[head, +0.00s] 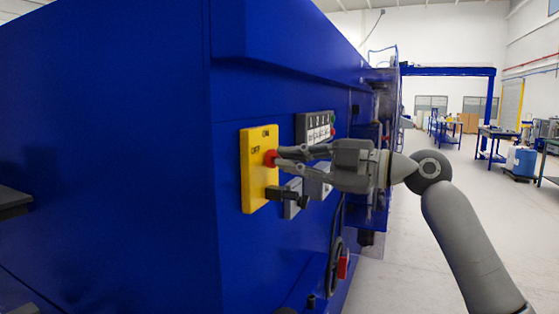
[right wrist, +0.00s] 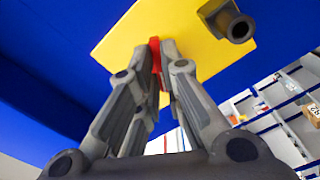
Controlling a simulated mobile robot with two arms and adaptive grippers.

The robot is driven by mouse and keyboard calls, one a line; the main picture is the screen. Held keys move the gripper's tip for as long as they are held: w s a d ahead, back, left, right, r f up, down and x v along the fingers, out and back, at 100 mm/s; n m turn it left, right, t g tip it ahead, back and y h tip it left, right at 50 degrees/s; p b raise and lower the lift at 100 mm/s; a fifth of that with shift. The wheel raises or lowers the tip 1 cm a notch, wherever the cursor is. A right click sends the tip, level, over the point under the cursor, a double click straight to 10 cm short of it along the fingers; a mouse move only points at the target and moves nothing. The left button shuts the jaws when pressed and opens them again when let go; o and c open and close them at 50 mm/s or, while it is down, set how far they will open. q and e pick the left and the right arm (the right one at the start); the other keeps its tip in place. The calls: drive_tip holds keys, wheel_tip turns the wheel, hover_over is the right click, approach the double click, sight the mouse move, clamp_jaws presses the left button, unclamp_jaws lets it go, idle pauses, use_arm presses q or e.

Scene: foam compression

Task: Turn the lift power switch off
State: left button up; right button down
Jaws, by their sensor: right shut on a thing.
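The lift power switch is a red knob (head: 270,158) on a yellow plate (head: 258,190) on the blue machine's side. The plate carries the words ON at the top and OFF at the left. My right gripper (head: 279,158) comes in from the right and is shut on the red knob. In the right wrist view, the fingertips (right wrist: 158,52) close around the red knob (right wrist: 154,42) against the yellow plate (right wrist: 125,40). The fingers hide most of the knob, so its angle is hard to tell. My left gripper is not in view.
A dark handle (head: 287,194) sticks out just below my right gripper; it also shows in the right wrist view (right wrist: 238,27). A grey button panel (head: 316,126) is beside the plate. The blue machine wall (head: 120,150) fills the left. Open floor (head: 410,220) lies right.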

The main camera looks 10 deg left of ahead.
drive_tip(key=n+b, duration=0.1)
drive_tip(key=n, duration=0.1)
drive_tip(key=shift+f+n, duration=0.1)
drive_tip(key=shift+n, duration=0.3)
drive_tip(key=n, duration=0.3)
drive_tip(key=shift+b, duration=0.4)
drive_tip(key=c, duration=0.8)
unclamp_jaws()
drive_tip(key=b+v, duration=0.1)
drive_tip(key=v, duration=0.6)
drive_tip(key=shift+b, duration=0.3)
